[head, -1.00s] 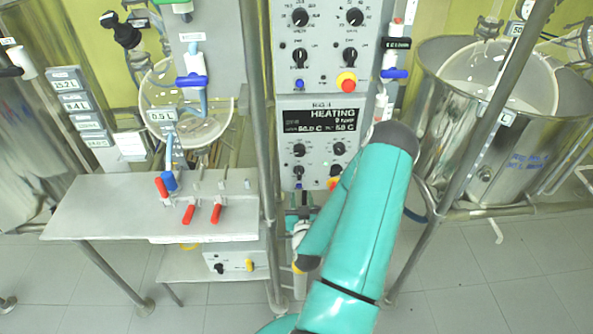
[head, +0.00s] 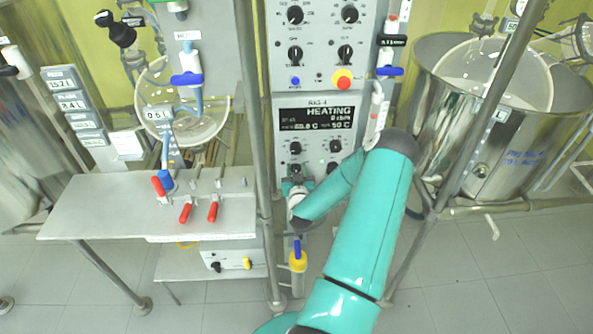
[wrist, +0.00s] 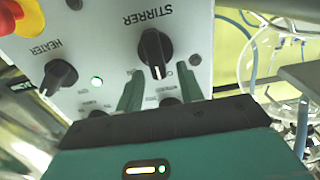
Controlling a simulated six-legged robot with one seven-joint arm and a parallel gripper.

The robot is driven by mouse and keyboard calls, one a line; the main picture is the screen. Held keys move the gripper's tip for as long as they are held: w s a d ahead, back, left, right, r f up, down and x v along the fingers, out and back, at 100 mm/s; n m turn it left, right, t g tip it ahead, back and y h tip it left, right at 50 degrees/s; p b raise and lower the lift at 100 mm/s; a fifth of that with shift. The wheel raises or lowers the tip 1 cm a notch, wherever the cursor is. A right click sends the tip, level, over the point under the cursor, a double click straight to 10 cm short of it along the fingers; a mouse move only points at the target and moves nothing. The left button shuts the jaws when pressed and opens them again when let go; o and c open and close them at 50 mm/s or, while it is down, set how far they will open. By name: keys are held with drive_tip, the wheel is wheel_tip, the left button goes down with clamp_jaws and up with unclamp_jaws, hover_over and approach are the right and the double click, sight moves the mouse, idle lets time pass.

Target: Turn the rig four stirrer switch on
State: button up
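The rig four control panel (head: 315,128) is in the middle of the head view, its display (head: 317,117) reading HEATING and what looks like 0 rpm. In the wrist view the black stirrer switch (wrist: 154,54) stands by the STIRRER label, its white pointer mark toward the bottom of the picture. My gripper (wrist: 158,72) is open, its two green fingers on either side of the switch's lower part in that view. I cannot tell whether they touch it. In the head view my gripper (head: 293,186) is at the panel's lower left and covers the switch.
The black heater switch (wrist: 60,77) is left of the stirrer switch in the wrist view, with a red stop button (wrist: 18,6) above it. A metal post (head: 265,140) stands close left of the panel. A bench (head: 110,205) is further left.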

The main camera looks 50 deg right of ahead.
clamp_jaws()
